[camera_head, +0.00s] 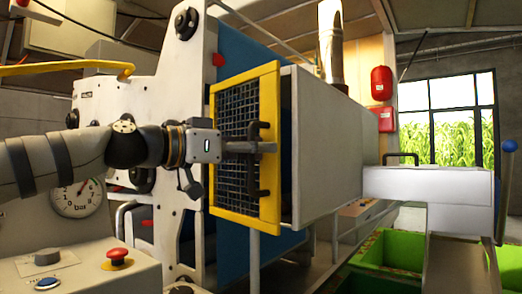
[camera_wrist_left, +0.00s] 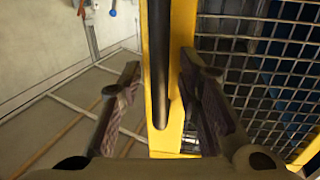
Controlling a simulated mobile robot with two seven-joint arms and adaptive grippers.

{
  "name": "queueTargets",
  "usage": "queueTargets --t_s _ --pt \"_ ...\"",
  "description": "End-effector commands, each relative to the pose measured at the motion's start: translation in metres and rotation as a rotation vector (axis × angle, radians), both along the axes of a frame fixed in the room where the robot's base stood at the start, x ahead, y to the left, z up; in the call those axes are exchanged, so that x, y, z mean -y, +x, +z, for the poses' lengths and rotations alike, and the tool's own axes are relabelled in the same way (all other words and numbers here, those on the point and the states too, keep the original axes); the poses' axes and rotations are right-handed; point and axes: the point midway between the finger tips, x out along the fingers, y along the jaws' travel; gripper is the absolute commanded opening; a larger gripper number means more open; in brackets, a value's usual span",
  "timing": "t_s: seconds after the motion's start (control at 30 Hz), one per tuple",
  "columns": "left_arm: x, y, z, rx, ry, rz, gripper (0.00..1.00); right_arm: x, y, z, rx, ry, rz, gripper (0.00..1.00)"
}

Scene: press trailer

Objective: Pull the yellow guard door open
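The yellow guard door (camera_head: 243,220) is a yellow frame with dark wire mesh on the front of the press. A narrow dark gap shows between its right edge and the white housing. Its black upright bar handle (camera_head: 264,182) is on the right side of the frame. My left gripper (camera_head: 266,147) reaches across the mesh to the handle. In the left wrist view, the handle (camera_wrist_left: 159,60) runs between the two spread fingers of my left gripper (camera_wrist_left: 160,78), with space on both sides. The yellow frame (camera_wrist_left: 170,145) lies behind it. My right gripper is out of view.
A control box with a red stop button (camera_head: 117,256) stands at the lower left, near a pressure gauge (camera_head: 78,198). A white housing (camera_head: 335,150) extends right of the door. Green bins (camera_head: 400,250) stand at the lower right.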

Motion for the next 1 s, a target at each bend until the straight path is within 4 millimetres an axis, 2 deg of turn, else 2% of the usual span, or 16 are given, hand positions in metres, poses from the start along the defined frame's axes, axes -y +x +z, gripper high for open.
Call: queueTargets --t_s 0.07,0.1,0.53,0.6,0.8,1.0 --pt "0.011 0.003 0.007 0.011 0.004 0.036 0.31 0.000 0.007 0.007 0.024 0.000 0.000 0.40" --pt "-0.003 -0.001 0.005 0.007 -0.001 0.040 0.31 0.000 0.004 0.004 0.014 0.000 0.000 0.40" --pt "-0.093 -0.068 0.000 0.001 -0.002 0.036 0.31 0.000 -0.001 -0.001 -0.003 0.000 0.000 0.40" --pt "-0.072 -0.050 -0.002 -0.004 0.009 0.042 0.31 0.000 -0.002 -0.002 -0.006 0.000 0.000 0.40" --pt "-0.032 -0.017 -0.006 -0.002 0.012 0.062 0.31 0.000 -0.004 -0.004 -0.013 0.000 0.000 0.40" --pt "0.001 0.004 -0.010 -0.001 0.006 0.072 0.31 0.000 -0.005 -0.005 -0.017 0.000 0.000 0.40"
